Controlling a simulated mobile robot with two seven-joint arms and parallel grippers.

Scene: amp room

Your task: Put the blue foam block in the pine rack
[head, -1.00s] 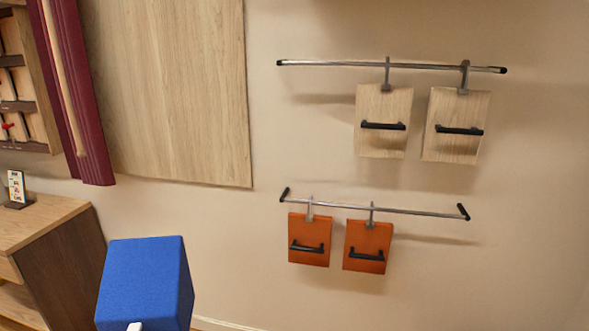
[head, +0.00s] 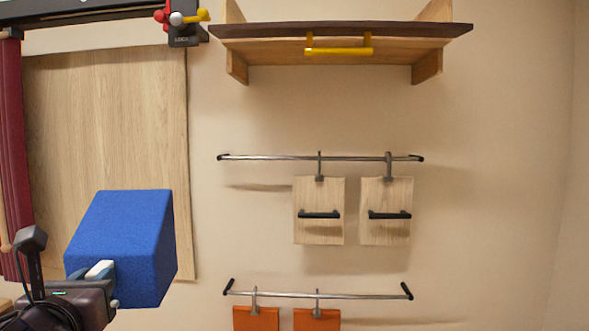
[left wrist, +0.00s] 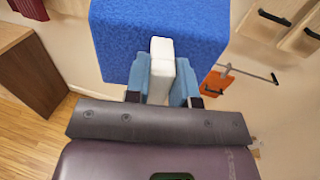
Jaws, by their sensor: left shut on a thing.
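The blue foam block (head: 125,240) is at the lower left of the head view, held up in front of the wall. My left gripper (head: 100,271) is shut on it from below left. In the left wrist view the block (left wrist: 155,25) sits at the fingertips of the gripper (left wrist: 163,70) and fills the top middle. A pale wooden wall rack (head: 390,50), which looks like the pine rack, is high up in the head view, with a dark front edge and a yellow handle. The block is well below and left of it, apart from it. My right gripper is not in view.
Two pale boards (head: 319,195) hang from an upper metal rail (head: 270,157). Orange boards (head: 256,319) hang from a lower rail (head: 360,295). A large wood panel (head: 100,120) is behind the block. A lock-like fitting (head: 184,35) with coloured knobs is left of the rack.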

